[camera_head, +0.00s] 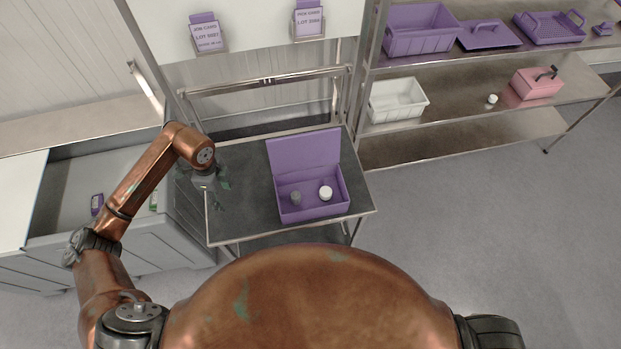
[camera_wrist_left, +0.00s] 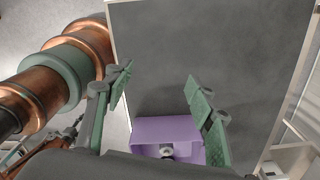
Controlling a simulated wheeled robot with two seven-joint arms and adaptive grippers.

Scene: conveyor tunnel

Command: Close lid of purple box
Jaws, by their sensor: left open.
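The purple box (camera_head: 312,213) stands on the dark tabletop, right of its middle, in the head view. Its lid (camera_head: 304,152) is raised and leans back at the far side, so the box is open. Inside are a white round item (camera_head: 325,193) and a grey item (camera_head: 296,198). My left gripper (camera_head: 218,199) is open and empty above the table's left part, left of the box and apart from it. In the left wrist view my gripper (camera_wrist_left: 160,95) shows its green fingers spread, with a purple surface (camera_wrist_left: 165,128) low between them. My right gripper is out of view.
The dark table (camera_head: 235,180) has bare room left of the box. A grey bin (camera_head: 65,200) stands at the left. Shelves at the back right hold a purple crate (camera_head: 420,40), a white bin (camera_head: 397,101) and a pink box (camera_head: 536,88). Two purple cards hang behind the table.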

